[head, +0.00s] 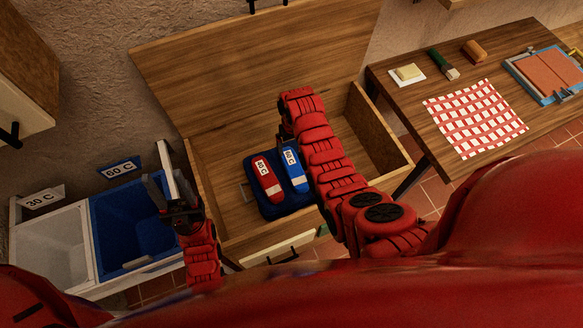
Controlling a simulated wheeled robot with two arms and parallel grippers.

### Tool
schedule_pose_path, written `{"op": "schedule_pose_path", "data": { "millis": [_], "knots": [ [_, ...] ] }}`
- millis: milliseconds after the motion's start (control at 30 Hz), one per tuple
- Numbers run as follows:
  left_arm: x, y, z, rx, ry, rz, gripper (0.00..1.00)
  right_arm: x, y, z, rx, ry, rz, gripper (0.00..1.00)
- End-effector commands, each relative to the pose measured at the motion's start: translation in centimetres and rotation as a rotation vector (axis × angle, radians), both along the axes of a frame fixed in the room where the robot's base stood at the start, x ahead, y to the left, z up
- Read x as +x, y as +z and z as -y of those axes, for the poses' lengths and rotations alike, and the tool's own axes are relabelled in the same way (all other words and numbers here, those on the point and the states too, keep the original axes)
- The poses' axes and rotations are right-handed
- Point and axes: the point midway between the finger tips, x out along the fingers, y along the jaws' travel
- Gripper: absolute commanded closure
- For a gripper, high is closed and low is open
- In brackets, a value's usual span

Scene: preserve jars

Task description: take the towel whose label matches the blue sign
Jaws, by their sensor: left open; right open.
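A red rolled towel (267,179) and a blue rolled towel (293,170) lie side by side on a dark blue base (274,208) in the open wooden box. Each has a white label, too small to read surely. A blue sign reading 60 C (120,168) stands behind a blue bin (108,225). My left gripper (166,192) is open and empty at the right side of the blue bin, left of the towels. My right gripper (284,130) is largely hidden by its own arm, above the box just behind the towels; it holds nothing that I can see.
A white bin (52,242) with a 30 C sign (44,198) stands at the left. The box's raised wooden lid (240,60) is behind. A table (428,122) at the right carries a checked cloth (475,117), a brush (443,64) and a blue-framed tray (517,68).

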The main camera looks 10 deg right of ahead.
Motion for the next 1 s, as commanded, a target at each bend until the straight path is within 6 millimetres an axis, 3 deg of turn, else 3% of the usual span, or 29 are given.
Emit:
{"op": "schedule_pose_path", "data": {
  "millis": [33,100,300,667,900,1000],
  "knots": [
    [0.0,-1.2,0.0,0.0,0.0,0.0,0.5,0.0,-1.9,0.0,0.0,0.0,-0.001,0.0],
    [0.0,-2.1,0.0,0.0,0.0,0.0,0.5,0.0,-3.7,0.0,0.0,0.0,-0.001,0.0],
    [0.0,-4.5,0.0,0.0,0.0,0.0,0.5,0.1,-8.1,0.0,0.0,0.0,0.003,0.0],
    [0.0,-6.0,0.0,0.0,0.0,0.0,0.5,-0.1,-10.8,0.0,0.001,0.0,0.005,0.0],
    [0.0,-8.5,0.0,0.0,0.0,0.0,0.5,-0.4,-14.9,0.2,0.002,0.001,0.007,0.0],
    [0.0,-8.7,0.0,0.0,0.0,0.0,0.5,-0.5,-15.3,0.2,0.002,0.0,0.006,0.0]
  ]
}}
